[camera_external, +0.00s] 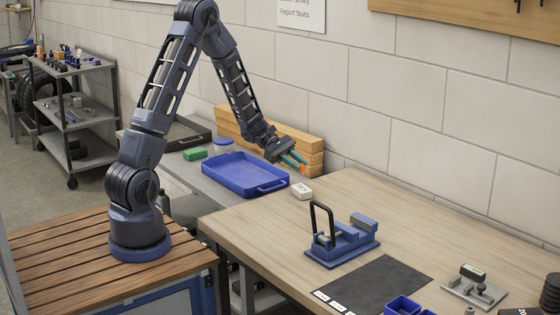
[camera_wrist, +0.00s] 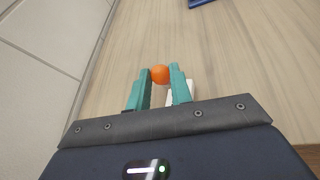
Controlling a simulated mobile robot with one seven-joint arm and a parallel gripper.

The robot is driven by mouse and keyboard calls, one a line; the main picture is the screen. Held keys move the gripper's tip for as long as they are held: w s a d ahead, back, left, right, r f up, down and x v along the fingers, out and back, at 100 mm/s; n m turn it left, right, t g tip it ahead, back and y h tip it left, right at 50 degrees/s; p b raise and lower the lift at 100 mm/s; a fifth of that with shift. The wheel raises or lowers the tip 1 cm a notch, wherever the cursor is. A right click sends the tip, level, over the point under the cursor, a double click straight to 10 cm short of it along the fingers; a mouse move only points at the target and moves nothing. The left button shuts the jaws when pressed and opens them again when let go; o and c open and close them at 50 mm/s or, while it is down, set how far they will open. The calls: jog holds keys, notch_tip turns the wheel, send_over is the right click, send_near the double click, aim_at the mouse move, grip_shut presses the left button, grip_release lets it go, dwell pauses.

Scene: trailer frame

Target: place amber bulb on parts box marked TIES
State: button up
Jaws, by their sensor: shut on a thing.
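The amber bulb shows as a small orange ball (camera_wrist: 160,74) between the tips of my gripper's teal fingers (camera_wrist: 160,80) in the wrist view. My gripper (camera_external: 293,160) is shut on it, and a bit of the orange bulb (camera_external: 301,169) shows at the fingertips in the external view. They are above the back left end of the wooden table, near a small white box (camera_external: 301,191). No box marked TIES can be made out.
A blue tray (camera_external: 222,177) lies on the grey bench to the left. A blue fixture with a black handle (camera_external: 342,243) stands mid-table beside a dark mat (camera_external: 378,283). A grey metal device (camera_external: 474,290) is at the right. The table's back left part is mostly clear.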

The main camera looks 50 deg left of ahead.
jog(key=shift+f, duration=2.15)
jog(key=o, duration=0.7)
jog(key=shift+f, duration=0.1)
jog(key=shift+o, duration=0.2)
jog(key=shift+a+r, duration=0.15)
jog(key=shift+r, duration=0.05)
jog(key=v, duration=1.1)
jog(key=s+d+r+m+g+y, duration=0.2)
jog(key=s+d+r+m+y, duration=0.1)
jog(key=s+r+m, duration=0.3)
jog(key=s+d+r+m+g+y, duration=0.1)
jog(key=s+d+r+m+y, duration=0.2)
jog(key=s+r, duration=0.55)
jog(key=s+a+r+m+t+y, duration=0.1)
jog(key=s+r+m+t+y, duration=0.1)
jog(key=s, duration=0.6)
jog(key=s+a+r+m+t+y, duration=0.1)
jog(key=s+r+m+t+y, duration=0.1)
jog(key=s+r+m+y, duration=0.3)
jog(key=s+r+m, duration=0.1)
jog(key=s+m, duration=0.1)
jog(key=s, duration=0.1)
jog(key=shift+s+a+t, duration=0.3)
jog(key=shift+s+t, duration=0.1)
